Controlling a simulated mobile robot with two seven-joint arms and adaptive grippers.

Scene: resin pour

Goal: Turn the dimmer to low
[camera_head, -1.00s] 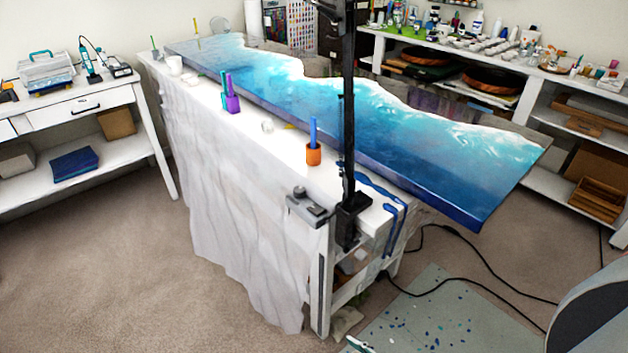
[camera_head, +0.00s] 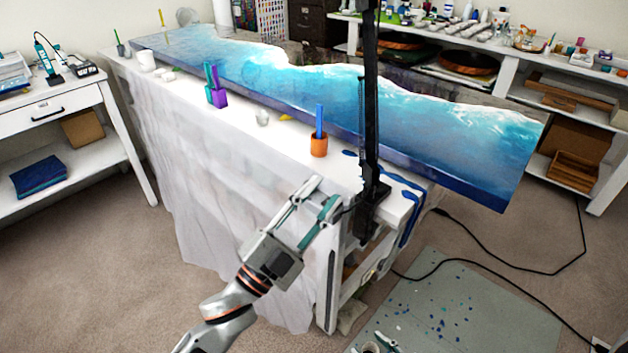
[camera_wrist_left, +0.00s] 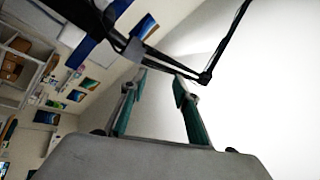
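My left gripper (camera_head: 325,193) is in front of the near end of the white-draped table, close beside the black post (camera_head: 370,150). Its two teal-padded fingers are apart, with nothing seen held between them. The left wrist view also shows the open fingers (camera_wrist_left: 160,82), with a black jointed bar beyond their tips. The dimmer, a small grey box at the table's near corner, is not clearly visible now; the gripper covers that place. I cannot see its knob or setting, nor whether the fingers touch it.
An orange cup (camera_head: 319,147) with a blue stick and a purple holder (camera_head: 219,97) stand on the table beside the blue resin slab (camera_head: 430,135). Black cables and a speckled grey mat (camera_head: 480,320) lie on the floor. Carpet is open at left.

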